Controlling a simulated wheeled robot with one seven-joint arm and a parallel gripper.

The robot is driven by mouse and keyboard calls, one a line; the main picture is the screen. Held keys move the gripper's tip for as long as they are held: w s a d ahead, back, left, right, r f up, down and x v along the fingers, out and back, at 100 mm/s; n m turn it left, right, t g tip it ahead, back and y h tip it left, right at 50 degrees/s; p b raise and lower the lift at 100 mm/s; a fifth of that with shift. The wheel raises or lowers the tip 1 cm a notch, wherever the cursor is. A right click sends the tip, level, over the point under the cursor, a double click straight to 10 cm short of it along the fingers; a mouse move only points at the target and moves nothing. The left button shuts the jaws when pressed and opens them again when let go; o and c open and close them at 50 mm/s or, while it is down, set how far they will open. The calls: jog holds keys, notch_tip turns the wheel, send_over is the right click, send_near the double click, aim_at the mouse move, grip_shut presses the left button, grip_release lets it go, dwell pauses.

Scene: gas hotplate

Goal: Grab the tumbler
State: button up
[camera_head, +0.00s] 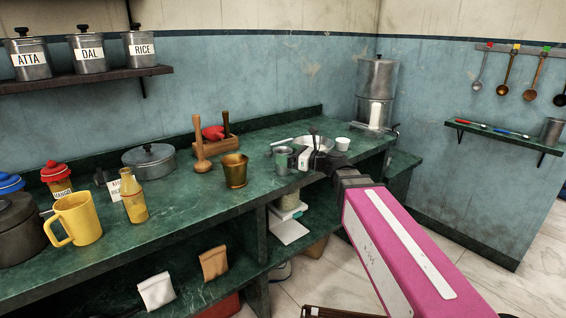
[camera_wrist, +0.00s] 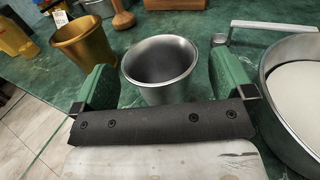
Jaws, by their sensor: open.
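A plain steel tumbler (camera_wrist: 160,68) stands upright on the green counter, open at the top. In the wrist view it sits between and just beyond the two green fingers of my gripper (camera_wrist: 164,88), one on each side; its lower part is hidden by the gripper body. The steel tumbler also shows in the head view (camera_head: 283,160), left of my gripper (camera_head: 300,158). My gripper is open, and I cannot tell whether either finger touches the steel. A brass tumbler (camera_head: 235,170) stands to the left, and it also shows in the wrist view (camera_wrist: 84,43).
A steel pan (camera_wrist: 283,85) with pale contents lies close to the right finger. A small white cup (camera_head: 342,143) stands behind my wrist. A wooden pestle (camera_head: 201,145), a yellow mug (camera_head: 78,219) and a bottle (camera_head: 133,199) stand farther left.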

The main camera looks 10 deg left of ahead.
jog(key=shift+x, duration=1.05)
jog(key=c, duration=1)
jog(key=shift+r, duration=0.1)
